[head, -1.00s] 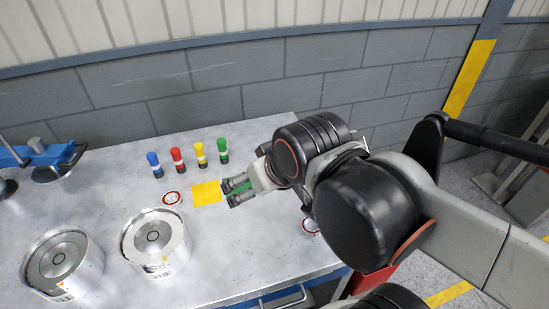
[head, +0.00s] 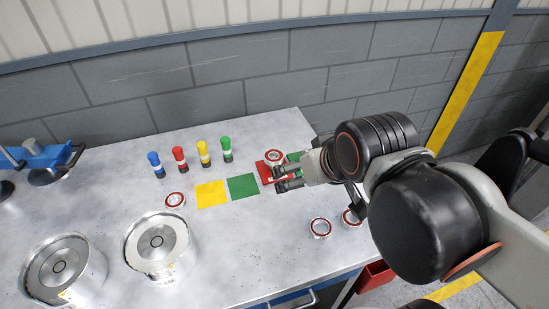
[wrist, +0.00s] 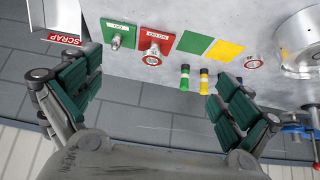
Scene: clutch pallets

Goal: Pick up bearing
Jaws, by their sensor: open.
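A bearing with a red-and-white face (head: 274,156) is at the red NO GO plate (head: 264,172), beside my gripper. It also shows in the wrist view (wrist: 152,57) at the red plate; whether it sits on a post there is unclear. Another bearing (head: 175,200) lies left of the yellow square and shows in the wrist view (wrist: 254,61). Two more bearings, one left (head: 320,228) and one right (head: 351,217), lie on the bench below my gripper in the head view. My gripper (head: 279,177) is open and empty, its green-padded fingers apart in the wrist view (wrist: 158,78).
A green square (head: 243,186) and yellow square (head: 211,194) lie left of the red plate. Several coloured cylinders (head: 203,153) stand behind. Two metal housings (head: 157,244) (head: 62,268) stand at left. A green GO plate (wrist: 118,34) and SCRAP bin (wrist: 63,20) show in the wrist view.

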